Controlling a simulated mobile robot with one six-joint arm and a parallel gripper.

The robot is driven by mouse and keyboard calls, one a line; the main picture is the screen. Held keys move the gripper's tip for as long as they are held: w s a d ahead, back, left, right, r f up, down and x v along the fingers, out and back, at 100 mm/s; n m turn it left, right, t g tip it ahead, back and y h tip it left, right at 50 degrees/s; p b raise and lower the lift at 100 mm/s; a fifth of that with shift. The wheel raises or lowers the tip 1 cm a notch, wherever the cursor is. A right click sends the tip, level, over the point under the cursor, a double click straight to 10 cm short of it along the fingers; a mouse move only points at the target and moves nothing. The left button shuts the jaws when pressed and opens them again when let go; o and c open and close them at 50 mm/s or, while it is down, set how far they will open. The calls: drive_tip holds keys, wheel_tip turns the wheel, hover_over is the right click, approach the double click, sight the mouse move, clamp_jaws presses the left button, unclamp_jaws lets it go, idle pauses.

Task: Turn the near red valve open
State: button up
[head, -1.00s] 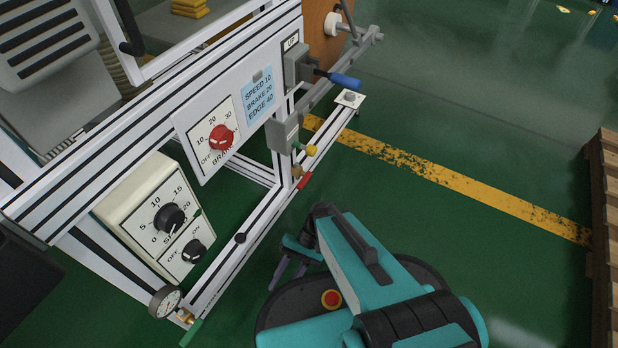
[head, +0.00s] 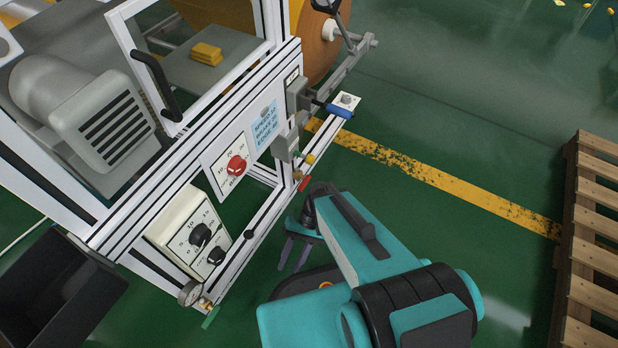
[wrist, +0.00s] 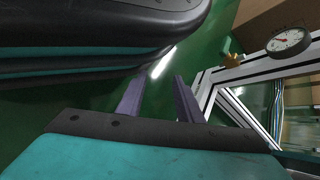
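A small red handle (head: 303,184) with a brass-coloured fitting (head: 298,175) sits at the far part of the machine's lower rail in the head view. A green handle (head: 211,317) hangs by a brass fitting (head: 206,304) below the gauge (head: 189,293) at the rail's near end. My gripper (head: 291,267) points down beside the rail, between these two handles, apart from both. In the wrist view its two purple fingers (wrist: 159,80) stand apart and empty. The gauge (wrist: 290,41) and a brass fitting (wrist: 233,60) show there at upper right; no red handle shows there.
The frame also carries a red brake knob (head: 237,166), black speed knobs (head: 200,235), a yellow knob (head: 310,159) and a blue-handled lever (head: 340,110). A black bin (head: 60,290) stands at left, a wooden pallet (head: 590,240) at right.

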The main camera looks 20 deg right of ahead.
drive_tip(key=s+d+r+h+p, duration=0.1)
drive_tip(key=d+r+p, duration=0.3)
drive_tip(key=r+p, duration=0.7)
drive_tip(key=d+r+n+h+p, duration=0.1)
drive_tip(key=d+r+h+p, duration=0.2)
drive_tip(key=r+p, duration=0.9)
drive_tip(key=s+d+r+n+t+h+p, duration=0.1)
drive_tip(key=d+r+p, duration=0.4)
drive_tip(key=r+p, duration=0.6)
drive_tip(key=h+p, duration=0.1)
drive_tip(key=p, duration=0.7)
drive_tip(key=shift+s+d+r+h, duration=0.2)
drive_tip(key=shift+s+d+h, duration=0.1)
drive_tip(key=shift+d, duration=0.05)
drive_tip(key=shift+c, duration=0.2)
